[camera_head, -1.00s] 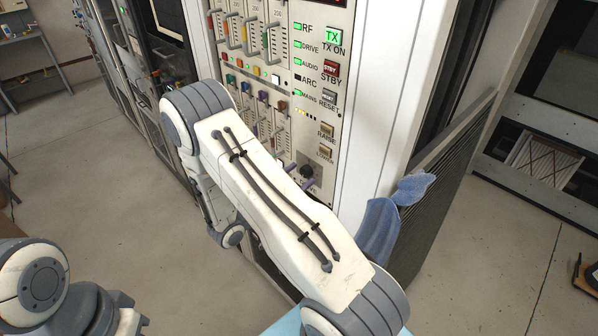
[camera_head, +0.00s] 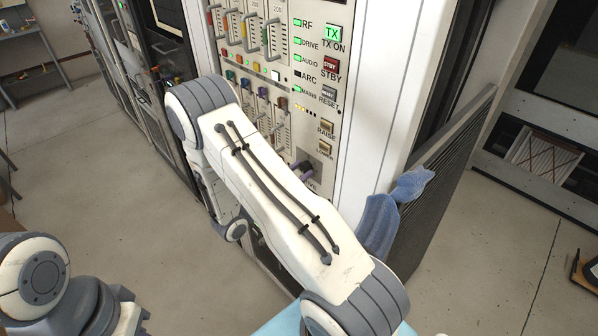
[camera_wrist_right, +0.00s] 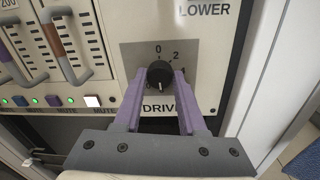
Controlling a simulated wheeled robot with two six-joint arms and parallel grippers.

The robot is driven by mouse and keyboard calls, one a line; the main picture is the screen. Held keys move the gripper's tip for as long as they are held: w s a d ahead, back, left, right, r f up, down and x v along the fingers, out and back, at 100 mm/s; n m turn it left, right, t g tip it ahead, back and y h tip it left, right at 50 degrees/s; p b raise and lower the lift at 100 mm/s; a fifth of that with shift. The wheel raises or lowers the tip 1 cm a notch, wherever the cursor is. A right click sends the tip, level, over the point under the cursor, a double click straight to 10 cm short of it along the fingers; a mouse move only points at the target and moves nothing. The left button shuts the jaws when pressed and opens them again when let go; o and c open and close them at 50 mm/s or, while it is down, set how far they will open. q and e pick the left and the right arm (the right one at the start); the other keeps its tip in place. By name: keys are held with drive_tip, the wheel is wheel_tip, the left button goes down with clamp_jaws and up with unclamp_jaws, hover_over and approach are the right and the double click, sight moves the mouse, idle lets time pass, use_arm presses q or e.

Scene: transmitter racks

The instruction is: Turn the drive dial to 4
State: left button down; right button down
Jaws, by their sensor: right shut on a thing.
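The drive dial (camera_wrist_right: 160,73) is a round black knob on a grey square plate, above the word DRIVE in the right wrist view. The 0 is above it and the 2 at its upper right. The 4 is partly hidden by the right finger. A small pale mark shows low on the knob; its exact setting is hard to read. My right gripper (camera_wrist_right: 160,80) has purple fingers shut on the dial, one on each side. In the head view, the right gripper (camera_head: 303,170) is at the panel, partly behind my forearm. My left gripper is out of view.
Above the dial are the LOWER (camera_head: 324,148) and RAISE (camera_head: 327,127) buttons. Slider handles (camera_head: 264,110) stand out to the left. A blue cloth (camera_head: 378,226) hangs on the dark ribbed panel (camera_head: 440,185) at the right.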

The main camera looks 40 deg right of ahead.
drive_tip(key=n+p, duration=0.1)
drive_tip(key=n, duration=0.3)
drive_tip(key=shift+r+n+p, duration=0.15)
drive_tip(key=shift+n+p, duration=0.25)
drive_tip(key=n+p, duration=0.1)
drive_tip(key=n, duration=0.3)
drive_tip(key=shift+w+p, duration=0.1)
drive_tip(key=shift+p, duration=0.2)
drive_tip(key=n+p, duration=0.1)
drive_tip(key=n, duration=0.2)
drive_tip(key=shift+n+g, duration=0.3)
drive_tip(key=shift+g, duration=0.1)
drive_tip(key=shift+w+n+p, duration=0.1)
drive_tip(key=shift+n+p, duration=0.55)
drive_tip(key=shift+n, duration=1.35)
drive_tip(key=shift+c, duration=2.4)
unclamp_jaws()
drive_tip(key=shift+a, duration=0.1)
